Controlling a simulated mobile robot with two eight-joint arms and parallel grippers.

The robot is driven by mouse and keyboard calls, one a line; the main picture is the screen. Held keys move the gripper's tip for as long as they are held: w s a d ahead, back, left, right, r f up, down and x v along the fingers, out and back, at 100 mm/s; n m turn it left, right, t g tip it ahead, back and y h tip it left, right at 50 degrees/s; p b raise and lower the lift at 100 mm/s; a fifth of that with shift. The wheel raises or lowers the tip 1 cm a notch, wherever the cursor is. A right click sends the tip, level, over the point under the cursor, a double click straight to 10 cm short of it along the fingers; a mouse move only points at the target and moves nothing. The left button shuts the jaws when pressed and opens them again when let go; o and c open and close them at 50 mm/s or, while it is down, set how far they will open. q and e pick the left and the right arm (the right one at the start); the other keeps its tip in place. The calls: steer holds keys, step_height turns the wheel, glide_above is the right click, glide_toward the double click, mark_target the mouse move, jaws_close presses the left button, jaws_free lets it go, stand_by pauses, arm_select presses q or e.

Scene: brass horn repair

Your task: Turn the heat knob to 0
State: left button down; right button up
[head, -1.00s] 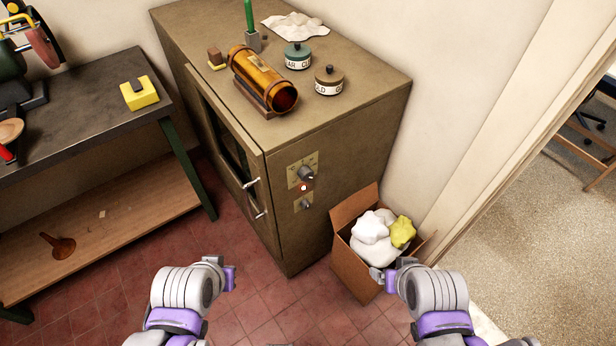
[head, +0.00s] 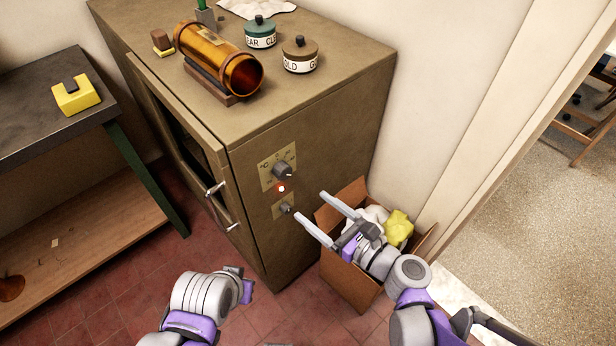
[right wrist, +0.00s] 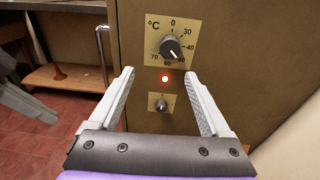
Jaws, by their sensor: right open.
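The heat knob (head: 283,170) is a dark round knob on a °C dial plate on the cabinet oven's side panel. In the right wrist view the knob (right wrist: 171,47) sits below the 0 mark, and its white pointer line points to the lower right, away from 0. My right gripper (head: 310,205) is open and empty, its fingers reaching toward the panel, apart from the knob. In the right wrist view its fingertips (right wrist: 159,73) are below the knob, either side of the red lamp. My left gripper (head: 242,286) is low in front of the cabinet; its jaws are unclear.
A lit red lamp (right wrist: 165,78) and a smaller knob (right wrist: 161,105) are below the dial. The oven door handles (head: 216,188) stick out left of the panel. A cardboard box (head: 345,278) of cloths stands beneath my right arm. An amber cylinder (head: 205,55) and jars top the cabinet.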

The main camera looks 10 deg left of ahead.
mark_target(286, 174)
steer(key=w+a+m, duration=0.1)
steer(key=w+a, duration=0.3)
steer(key=w+a+m+t+b, duration=0.1)
steer(key=w+a, duration=0.3)
steer(key=shift+w+m, duration=0.15)
steer(key=shift+m, duration=0.25)
arm_select(q)
steer(key=shift+x, duration=0.9)
steer(key=shift+d, duration=0.15)
arm_select(e)
jaws_close()
